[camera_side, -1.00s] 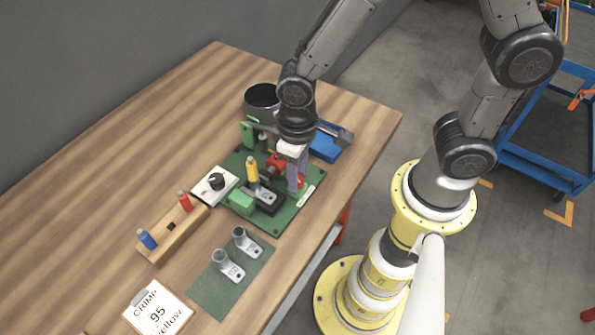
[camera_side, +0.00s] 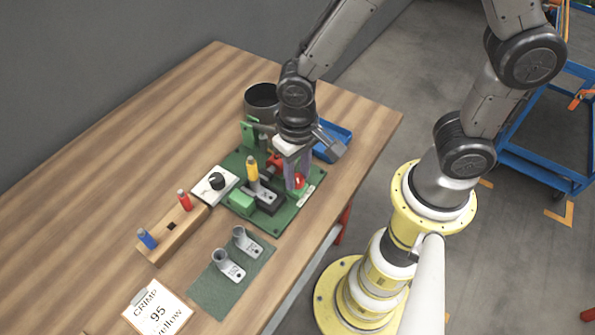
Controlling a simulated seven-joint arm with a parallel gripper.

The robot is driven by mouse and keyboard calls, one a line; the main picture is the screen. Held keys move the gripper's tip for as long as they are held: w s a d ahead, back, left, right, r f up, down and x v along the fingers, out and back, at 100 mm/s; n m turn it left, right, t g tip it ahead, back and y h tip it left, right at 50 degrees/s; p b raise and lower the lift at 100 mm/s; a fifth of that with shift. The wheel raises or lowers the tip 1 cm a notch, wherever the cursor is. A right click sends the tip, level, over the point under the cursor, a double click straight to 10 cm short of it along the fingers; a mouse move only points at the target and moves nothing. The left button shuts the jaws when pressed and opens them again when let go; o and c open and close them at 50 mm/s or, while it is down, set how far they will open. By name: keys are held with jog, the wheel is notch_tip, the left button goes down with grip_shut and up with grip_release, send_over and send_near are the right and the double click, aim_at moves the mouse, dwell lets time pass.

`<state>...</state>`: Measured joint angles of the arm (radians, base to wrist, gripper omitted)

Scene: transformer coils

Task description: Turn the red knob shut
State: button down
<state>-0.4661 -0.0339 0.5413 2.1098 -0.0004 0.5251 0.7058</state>
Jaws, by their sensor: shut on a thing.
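The red knob (camera_side: 299,182) is on the right part of the green base plate (camera_side: 284,217) of the crimping fixture. My gripper (camera_side: 295,185) points down at it with its fingers shut on it. The fingers partly hide the knob. Another red part (camera_side: 273,162) shows just left of the gripper. A yellow-handled piece (camera_side: 252,169) stands upright on the fixture by a black block with a metal lug (camera_side: 265,195).
A wooden holder (camera_side: 170,238) carries a red and a blue piece. A dial box (camera_side: 215,184), a mat (camera_side: 225,289) with two lugs, a card (camera_side: 158,309), a dark pot (camera_side: 261,100) and a blue tray (camera_side: 333,143) surround the fixture. The table's left side is clear.

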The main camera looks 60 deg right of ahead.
aim_at(297, 178)
jog(key=shift+w+r, duration=0.1)
jog(key=c, duration=0.5)
grip_release()
jog(key=shift+c, duration=0.2)
notch_tip(297, 178, up, 14)
